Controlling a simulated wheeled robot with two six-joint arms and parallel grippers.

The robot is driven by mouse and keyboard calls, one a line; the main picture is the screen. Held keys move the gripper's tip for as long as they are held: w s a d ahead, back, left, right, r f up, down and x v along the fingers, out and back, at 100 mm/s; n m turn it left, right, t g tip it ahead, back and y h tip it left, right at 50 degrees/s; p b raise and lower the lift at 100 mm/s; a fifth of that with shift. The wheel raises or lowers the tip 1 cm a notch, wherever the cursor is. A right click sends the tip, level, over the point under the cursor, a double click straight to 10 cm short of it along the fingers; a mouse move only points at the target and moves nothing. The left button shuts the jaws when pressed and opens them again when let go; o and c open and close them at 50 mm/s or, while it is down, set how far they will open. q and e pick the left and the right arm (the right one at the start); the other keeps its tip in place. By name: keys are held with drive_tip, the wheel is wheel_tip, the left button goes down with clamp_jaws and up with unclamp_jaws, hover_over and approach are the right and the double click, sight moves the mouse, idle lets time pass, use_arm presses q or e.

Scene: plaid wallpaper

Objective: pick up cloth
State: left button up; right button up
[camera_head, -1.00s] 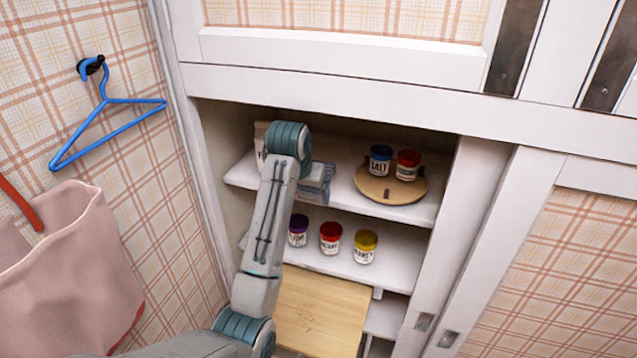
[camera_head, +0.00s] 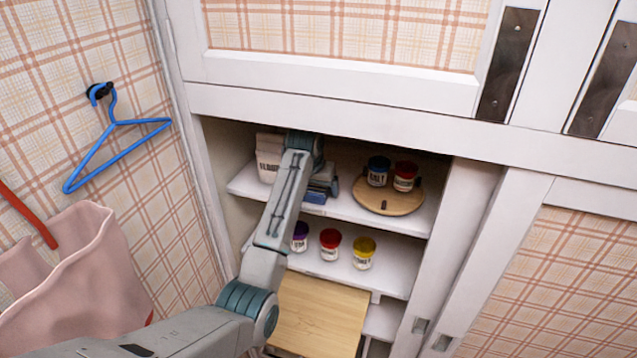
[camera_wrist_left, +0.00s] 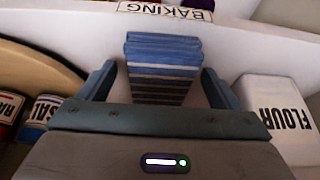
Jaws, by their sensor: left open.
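The cloth (camera_wrist_left: 163,62) is a folded stack with blue, grey and pale stripes, lying on the upper cabinet shelf. In the head view the cloth (camera_head: 321,184) is partly covered by my left arm. My left gripper (camera_wrist_left: 158,80) is open, with one finger on each side of the stack's near end in the left wrist view. A gap shows between each finger and the cloth. In the head view my forearm hides most of this gripper. My right gripper is not in view.
A flour package (camera_wrist_left: 282,110) stands close beside one finger. A round wooden turntable (camera_head: 388,198) with salt and another jar is on the other side. Several jars (camera_head: 330,243) stand on the lower shelf. A blue hanger (camera_head: 115,124) and pink bag (camera_head: 85,270) hang at left.

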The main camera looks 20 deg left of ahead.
use_arm(q)
drive_tip(key=shift+s, duration=0.1)
drive_tip(key=c, duration=1.1)
drive_tip(key=shift+o, duration=0.2)
drive_tip(key=shift+w+r, duration=0.1)
drive_tip(key=shift+w, duration=0.1)
